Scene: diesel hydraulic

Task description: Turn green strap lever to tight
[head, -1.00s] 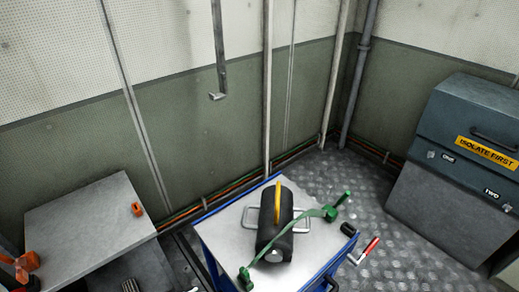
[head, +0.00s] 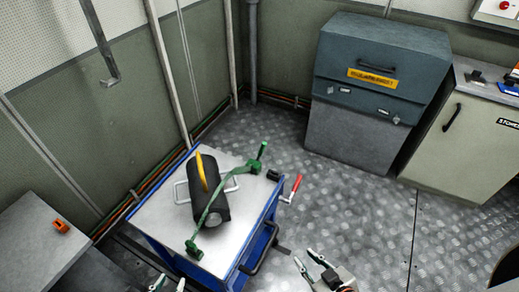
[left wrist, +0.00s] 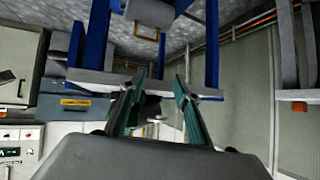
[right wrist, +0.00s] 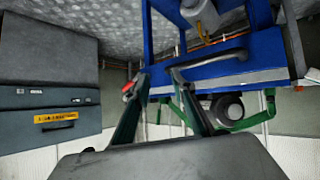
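A green strap (head: 212,200) crosses a dark cylinder (head: 208,182) with a yellow band on a blue cart's pale top (head: 160,215). A green lever-like fitting (head: 257,160) stands at the strap's far right end, and another green fitting (head: 193,249) sits at its near end. In the right wrist view, green fittings (right wrist: 264,117) show beside the cylinder's end (right wrist: 227,108). My left gripper (head: 169,285), open and empty, is at the bottom edge near the cart; its fingers are apart in the left wrist view (left wrist: 154,90). My right gripper (head: 308,262) is open and empty, right of the cart.
A red-handled crank (head: 295,186) and a black handle (head: 265,248) stick out from the cart's right side. A grey bench (head: 35,235) is at left. A dark cabinet (head: 375,80) and a pale cabinet (head: 460,140) stand behind right. The metal floor (head: 350,215) between is clear.

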